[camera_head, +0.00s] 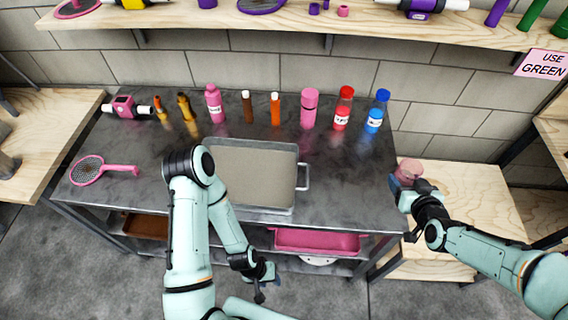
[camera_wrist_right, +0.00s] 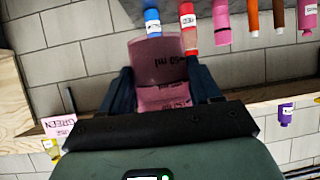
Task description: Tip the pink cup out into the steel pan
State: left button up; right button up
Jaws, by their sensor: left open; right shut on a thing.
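The pink cup (camera_head: 409,167) is translucent and has dark markings in the right wrist view (camera_wrist_right: 160,58). My right gripper (camera_head: 402,184) is shut on it, just beyond the dark table's right end. The cup's contents cannot be made out. The steel pan (camera_head: 265,205) is a wide rectangular tray with a handle at its right, on the middle of the dark table, well left of the cup. My left arm hides its left part. My left gripper (camera_head: 262,284) is open and empty, low in front of the table.
A row of bottles (camera_head: 310,107) stands along the back of the dark table (camera_head: 345,190). A pink strainer (camera_head: 90,171) lies at the left. A pink tray (camera_head: 318,241) is on the lower shelf. A wooden bench (camera_head: 465,185) stands at the right. The table right of the pan is clear.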

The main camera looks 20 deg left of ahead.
aim_at(257, 176)
jog(key=k+j+u, duration=0.15)
jog(key=j, duration=0.4)
jog(key=j+u, duration=0.15)
jog(key=j, duration=0.35)
jog(key=k+j+u, duration=0.15)
jog(key=j, duration=0.4)
